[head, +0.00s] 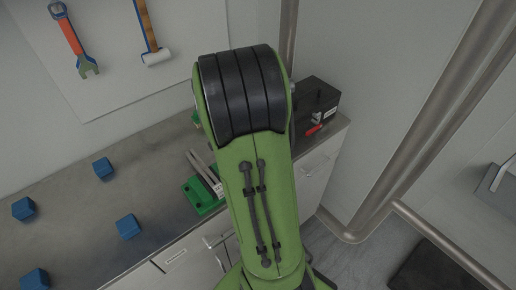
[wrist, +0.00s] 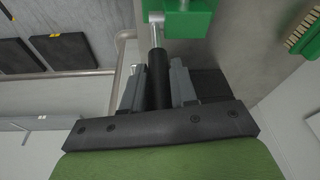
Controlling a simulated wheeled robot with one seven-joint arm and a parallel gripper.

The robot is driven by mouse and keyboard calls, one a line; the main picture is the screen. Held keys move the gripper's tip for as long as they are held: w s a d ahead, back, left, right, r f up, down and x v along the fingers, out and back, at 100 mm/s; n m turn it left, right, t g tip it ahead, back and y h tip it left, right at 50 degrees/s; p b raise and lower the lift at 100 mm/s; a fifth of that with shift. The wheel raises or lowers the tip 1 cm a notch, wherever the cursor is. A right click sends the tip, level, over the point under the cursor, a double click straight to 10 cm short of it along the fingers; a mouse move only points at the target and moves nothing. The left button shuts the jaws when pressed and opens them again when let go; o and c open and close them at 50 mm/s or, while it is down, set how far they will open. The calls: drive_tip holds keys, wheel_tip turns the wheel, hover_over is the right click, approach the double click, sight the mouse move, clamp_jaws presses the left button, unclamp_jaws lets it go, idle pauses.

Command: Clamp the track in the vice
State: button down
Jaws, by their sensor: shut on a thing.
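The green vice (head: 201,194) sits on the workbench, partly hidden behind my arm in the head view. Its green body (wrist: 188,22) also shows at the top of the wrist view. A vice handle with a silver end (wrist: 156,17) and a black grip (wrist: 159,62) reaches out from it. My gripper (wrist: 160,68) is shut on the black grip, one finger on each side. My gripper is hidden in the head view. Grey bars (head: 204,172) lie at the vice; I cannot tell whether one is the track.
Several blue cubes (head: 128,226) stand on the grey workbench (head: 75,225). A black toolbox (head: 316,103) stands at its far right end. A brush-like thing (wrist: 304,32) lies right of the vice. Metal pipes (head: 425,130) rise at the right.

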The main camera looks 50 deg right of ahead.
drive_tip(key=shift+w+a+h+b, duration=0.15)
drive_tip(key=shift+a+h+b, duration=0.45)
drive_tip(key=shift+h, duration=0.2)
drive_tip(key=shift+a, duration=0.1)
drive_tip(key=c, duration=1.2)
unclamp_jaws()
drive_tip(key=shift+o, duration=1.2)
drive_tip(key=shift+w+a, duration=0.1)
drive_tip(key=shift+a, duration=0.2)
drive_tip(key=shift+d, duration=0.1)
drive_tip(key=shift+d, duration=0.1)
drive_tip(key=shift+r, duration=0.3)
drive_tip(key=p+v, duration=0.4)
drive_tip(key=v, duration=1.1)
drive_tip(key=shift+w+a, duration=0.2)
drive_tip(key=shift+a, duration=0.15)
